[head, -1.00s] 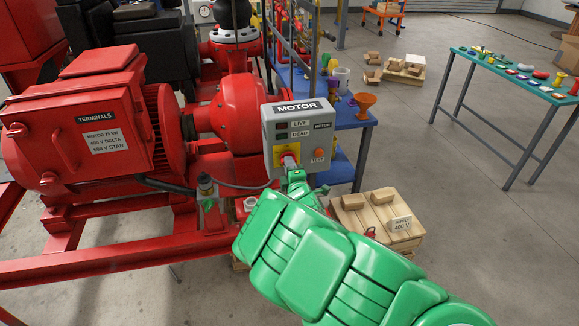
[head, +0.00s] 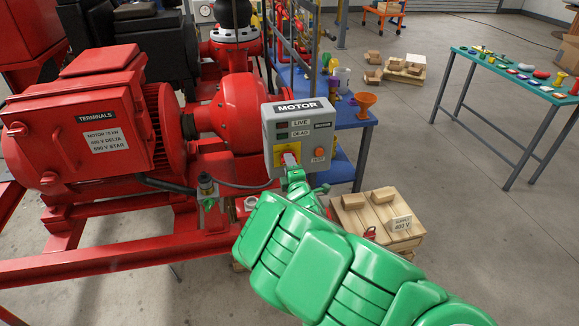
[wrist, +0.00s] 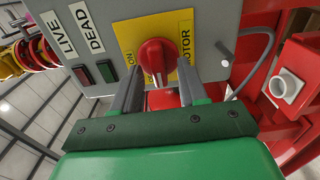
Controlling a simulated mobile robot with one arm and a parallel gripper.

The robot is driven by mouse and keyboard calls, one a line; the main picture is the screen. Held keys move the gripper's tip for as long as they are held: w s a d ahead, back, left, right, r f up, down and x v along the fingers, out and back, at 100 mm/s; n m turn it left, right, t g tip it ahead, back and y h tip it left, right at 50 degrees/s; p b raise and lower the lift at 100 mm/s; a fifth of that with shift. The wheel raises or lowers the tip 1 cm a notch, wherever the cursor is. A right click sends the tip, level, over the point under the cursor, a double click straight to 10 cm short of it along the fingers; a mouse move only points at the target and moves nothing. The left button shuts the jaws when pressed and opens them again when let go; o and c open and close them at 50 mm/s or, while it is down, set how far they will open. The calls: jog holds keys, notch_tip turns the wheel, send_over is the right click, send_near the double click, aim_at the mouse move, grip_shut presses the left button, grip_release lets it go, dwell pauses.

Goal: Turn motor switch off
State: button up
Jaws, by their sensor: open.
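The motor switch is a red rotary knob (wrist: 156,58) on a yellow plate (wrist: 181,28), on the front of the grey MOTOR box (head: 300,142). In the wrist view an ON label shows to the left of the knob and a MOTOR label to its right. My gripper (wrist: 158,92) is open, with one grey finger on each side of the knob's lower part. I cannot tell whether the fingers touch it. In the head view my green arm hides most of my gripper, and the knob shows only partly (head: 290,157).
LIVE and DEAD indicators (head: 282,129) and an orange TEST button (head: 319,153) are on the same box. The red motor (head: 110,115) stands left. A wooden pallet with blocks (head: 378,222) lies right of my arm. Open floor lies further right.

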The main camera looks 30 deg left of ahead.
jog(key=v, duration=0.7)
jog(key=shift+s+d, duration=0.3)
dwell(0.3)
dwell(0.4)
